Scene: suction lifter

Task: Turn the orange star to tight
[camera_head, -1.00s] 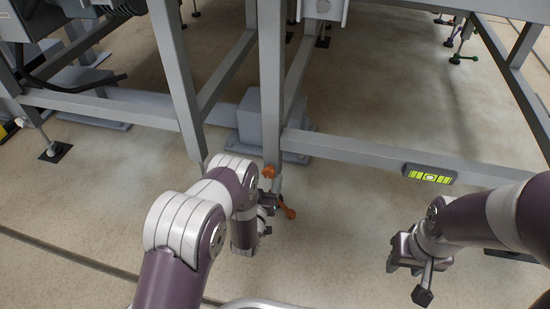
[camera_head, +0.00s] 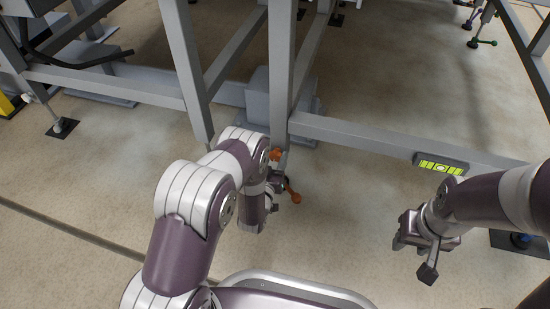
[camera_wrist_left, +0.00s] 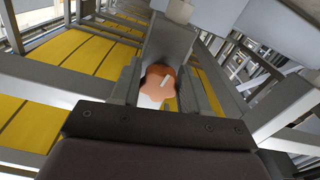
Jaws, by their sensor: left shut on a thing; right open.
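The orange star (camera_wrist_left: 158,83), a lobed knob with a white mark, shows in the left wrist view between the two fingers of my left gripper (camera_wrist_left: 160,90). The gripper is shut on it. In the head view my left gripper (camera_head: 273,192) is at the foot of a grey frame post, mostly hidden by its own wrist. An orange rounded part (camera_head: 275,154) shows just above it and an orange lever-like part (camera_head: 293,196) to its right. I cannot tell which of these is the star. My right gripper (camera_head: 403,235) is open and empty, well to the right.
Grey frame posts (camera_head: 282,70) and a low crossbeam (camera_head: 370,137) stand close around my left arm. The floor between my arms is clear.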

